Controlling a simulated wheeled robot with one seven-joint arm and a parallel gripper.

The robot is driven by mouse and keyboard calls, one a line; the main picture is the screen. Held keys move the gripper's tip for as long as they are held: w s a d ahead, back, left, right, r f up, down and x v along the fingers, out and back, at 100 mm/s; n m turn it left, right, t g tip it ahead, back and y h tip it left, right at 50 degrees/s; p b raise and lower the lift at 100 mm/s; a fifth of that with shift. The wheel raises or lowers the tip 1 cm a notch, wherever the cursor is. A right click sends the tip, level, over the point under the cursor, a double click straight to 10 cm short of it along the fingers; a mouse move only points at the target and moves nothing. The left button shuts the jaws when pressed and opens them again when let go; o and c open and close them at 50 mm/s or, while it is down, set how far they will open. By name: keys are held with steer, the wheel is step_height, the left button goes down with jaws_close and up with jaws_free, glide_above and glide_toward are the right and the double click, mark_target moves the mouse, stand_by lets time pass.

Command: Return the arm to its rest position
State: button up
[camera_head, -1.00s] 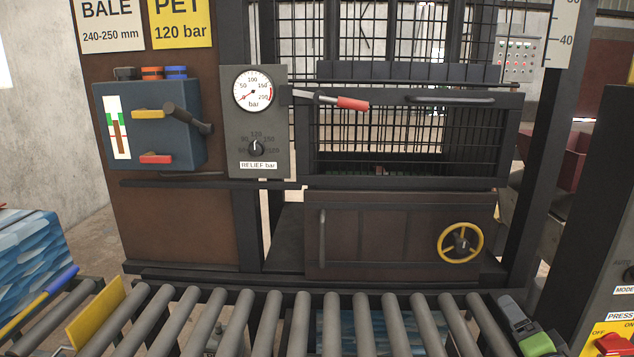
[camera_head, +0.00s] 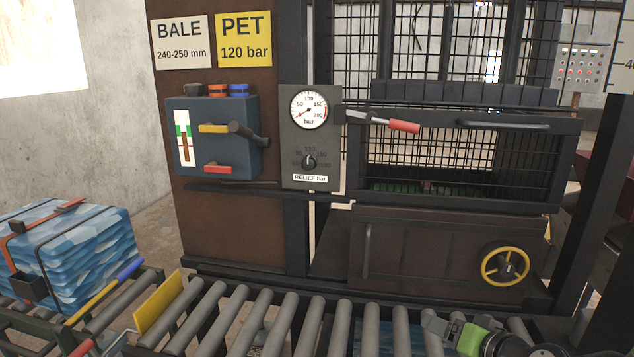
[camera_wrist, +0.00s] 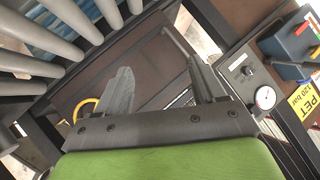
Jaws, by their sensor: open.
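My gripper (camera_wrist: 160,66) shows in the wrist view with its two grey fingers spread apart and nothing between them. Behind the fingers are the dark press front and the yellow handwheel, partly hidden by a finger. In the head view, the green and dark end of my arm (camera_head: 468,338) is low at the lower right, in front of the rollers.
The roller conveyor (camera_head: 290,325) runs along the front. A strapped blue bale (camera_head: 75,255) sits at the left. The press carries a red-handled lever (camera_head: 403,125), pressure gauge (camera_head: 308,109), blue valve box (camera_head: 212,140) and yellow handwheel (camera_head: 505,263).

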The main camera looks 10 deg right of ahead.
steer(key=s+a+r+n+g+p, duration=0.45)
steer(key=a+r, duration=0.25)
steer(key=a, duration=0.4)
steer(key=s+a+r+g+h+p, duration=0.1)
steer(key=s+a+r+p, duration=0.1)
steer(key=s, duration=0.7)
steer(key=s+a+r+g+h+p, duration=0.1)
steer(key=s+r+p, duration=0.3)
steer(key=s, duration=0.5)
steer(key=shift+a+r+h, duration=0.4)
steer(key=shift+a+r, duration=0.05)
steer(key=shift+r, duration=0.3)
